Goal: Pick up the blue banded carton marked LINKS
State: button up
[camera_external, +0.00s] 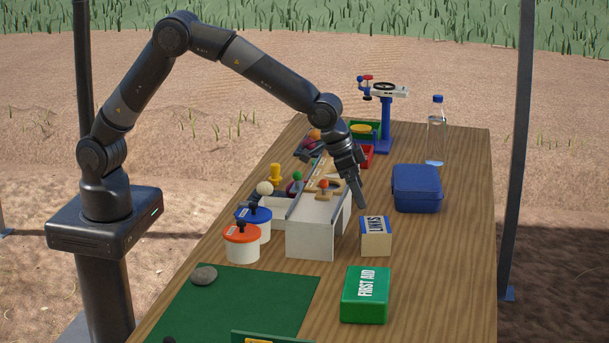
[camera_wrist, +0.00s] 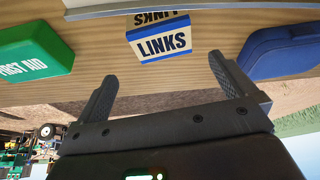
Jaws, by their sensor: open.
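The blue banded carton marked LINKS (camera_external: 376,237) stands on the wooden table, just right of a white box-like ramp. It is cream with blue bands and dark lettering. In the wrist view the carton (camera_wrist: 159,43) lies beyond my fingertips, roughly midway between them, with nothing touching it. My gripper (camera_external: 361,190) is above and behind the carton in the external view, pointing down. In the wrist view my gripper (camera_wrist: 166,72) has its two fingers spread wide, with nothing between them.
The white ramp (camera_external: 311,240) stands close on the carton's left. A green FIRST AID box (camera_external: 365,296) is in front, and a blue case (camera_external: 417,188) is behind right. A water bottle (camera_external: 436,135) stands farther back. The table (camera_external: 445,260) right of the carton is clear.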

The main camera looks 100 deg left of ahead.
aim_at(375, 224)
jog(key=x, duration=1.1)
jog(key=shift+w+a+f, duration=0.15)
jog(key=shift+w, duration=0.1)
jog(key=c, duration=0.9)
